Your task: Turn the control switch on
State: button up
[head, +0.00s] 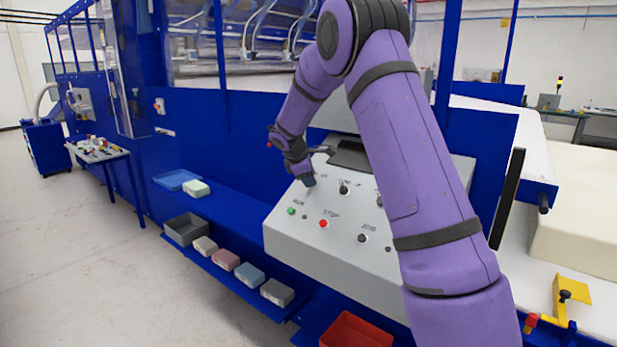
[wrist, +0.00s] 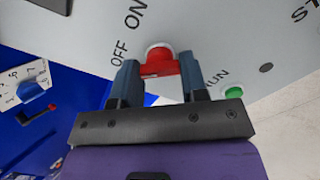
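The control switch is a red knob (wrist: 160,63) on a round white base, on the sloped grey control panel (head: 281,235). The words OFF and ON are printed beside it in the wrist view. My gripper (wrist: 160,72) has one blue-grey finger on each side of the knob, and the red part spans the space between them, with no clear gap at either side. In the head view my gripper (head: 308,181) is down at the panel's upper left, and the knob is hidden there. I cannot tell exactly which label the knob points to.
A green RUN button (head: 291,211) and a red STOP button (head: 323,223) sit close below my gripper. Black knobs (head: 344,189) are to the right. Several foam blocks (head: 250,275) lie on the blue shelf at left. A red bin (head: 355,332) stands below the panel.

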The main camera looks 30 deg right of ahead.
jog(key=shift+m, duration=0.3)
jog(key=m, duration=0.3)
jog(key=shift+m, duration=0.3)
jog(key=m, duration=0.3)
jog(key=shift+m, duration=0.3)
jog(key=m, duration=0.4)
jog(key=shift+m, duration=2.1)
jog(key=o, duration=0.9)
jog(key=shift+r, duration=0.15)
